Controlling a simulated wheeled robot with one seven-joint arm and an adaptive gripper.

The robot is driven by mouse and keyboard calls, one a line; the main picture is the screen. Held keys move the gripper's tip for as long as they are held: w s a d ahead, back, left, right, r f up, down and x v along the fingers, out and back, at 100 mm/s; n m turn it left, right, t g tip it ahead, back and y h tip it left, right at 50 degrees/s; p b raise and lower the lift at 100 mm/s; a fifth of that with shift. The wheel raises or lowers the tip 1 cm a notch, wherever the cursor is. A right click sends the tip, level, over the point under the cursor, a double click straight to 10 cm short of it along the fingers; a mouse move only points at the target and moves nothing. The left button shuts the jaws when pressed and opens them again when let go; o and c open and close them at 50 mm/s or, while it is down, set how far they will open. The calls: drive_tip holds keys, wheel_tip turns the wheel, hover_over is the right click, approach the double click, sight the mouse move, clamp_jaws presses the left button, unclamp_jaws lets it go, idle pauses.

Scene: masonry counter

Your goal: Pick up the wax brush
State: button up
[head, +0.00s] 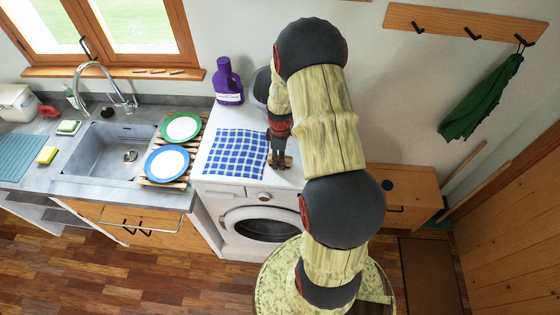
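My gripper (278,158) points down over the top of the white washing machine (220,174), just right of the blue-and-white checked cloth. A small brown wooden piece (287,162) shows at its fingertips, low on the machine top. It may be the wax brush, but it is too small and too covered by the fingers to be sure. I cannot tell whether the fingers are open or closed on it. My arm hides the area to the right of the gripper.
A checked cloth (237,152) lies on the machine; a purple bottle (227,82) and a grey bin (261,88) stand behind. Two plates (167,161) rest on a wooden rack beside the sink (112,150). A wooden cabinet (412,192) stands right of my arm.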

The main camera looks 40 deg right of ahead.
drive_tip(key=c, duration=0.6)
drive_tip(key=shift+c, duration=0.4)
drive_tip(key=shift+r, duration=0.1)
drive_tip(key=shift+w+r+b, duration=0.1)
drive_tip(key=shift+r+b, duration=0.2)
drive_tip(key=shift+r, duration=0.25)
drive_tip(key=s+r+b, duration=0.3)
drive_tip(key=s+r, duration=0.8)
drive_tip(key=s, duration=0.3)
drive_tip(key=shift+s+r, duration=0.15)
drive_tip(key=shift+r, duration=0.2)
drive_tip(key=shift+a, duration=0.1)
drive_tip(key=o, duration=0.6)
drive_tip(key=c, duration=0.4)
